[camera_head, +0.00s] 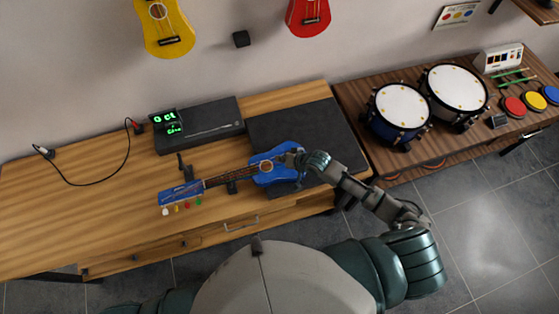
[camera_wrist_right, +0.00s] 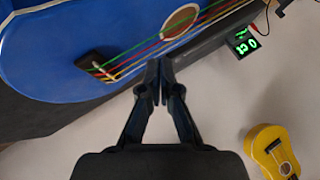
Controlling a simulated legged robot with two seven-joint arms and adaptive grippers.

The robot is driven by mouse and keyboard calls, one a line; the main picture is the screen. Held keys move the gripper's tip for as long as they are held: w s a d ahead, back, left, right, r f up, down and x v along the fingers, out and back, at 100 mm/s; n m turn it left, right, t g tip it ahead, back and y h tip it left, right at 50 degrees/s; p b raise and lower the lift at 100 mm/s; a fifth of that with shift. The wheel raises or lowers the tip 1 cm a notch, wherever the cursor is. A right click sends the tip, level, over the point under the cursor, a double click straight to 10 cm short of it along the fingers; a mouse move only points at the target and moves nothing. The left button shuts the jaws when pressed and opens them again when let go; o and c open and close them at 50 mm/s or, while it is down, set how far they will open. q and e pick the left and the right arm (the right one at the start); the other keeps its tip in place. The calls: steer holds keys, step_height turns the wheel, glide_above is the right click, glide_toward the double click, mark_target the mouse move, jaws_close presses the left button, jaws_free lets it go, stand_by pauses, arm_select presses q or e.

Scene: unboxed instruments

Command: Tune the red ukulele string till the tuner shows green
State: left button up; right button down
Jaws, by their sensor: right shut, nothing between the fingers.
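The blue ukulele (camera_head: 267,177) lies on the wooden bench, its neck pointing left. White, yellow, red and green tuning pegs (camera_head: 187,205) line the near side of its head. Its coloured strings, one of them red, cross the sound hole (camera_wrist_right: 181,20) and end at the dark bridge (camera_wrist_right: 96,66) in the right wrist view. The tuner (camera_head: 166,122) has green characters lit; it also shows in the right wrist view (camera_wrist_right: 242,42), reading about "0 ct". My right gripper (camera_head: 284,158) is shut and empty, its tips (camera_wrist_right: 160,80) close by the strings; contact is unclear. My left gripper is out of view.
A black case (camera_head: 215,121) lies behind the ukulele, and a dark mat (camera_head: 305,130) covers the bench's right part. A black cable (camera_head: 98,183) runs at the left. Drums (camera_head: 400,108) stand on the right table. Yellow (camera_head: 167,35) and red ukuleles (camera_head: 308,15) hang on the wall.

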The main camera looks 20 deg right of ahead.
mark_target(281, 165)
steer(key=shift+r, duration=0.15)
step_height(281, 165, up, 3)
steer(key=p, duration=0.3)
steer(key=shift+r, duration=0.95)
steer(key=shift+s+a, duration=0.1)
stand_by(1.6)
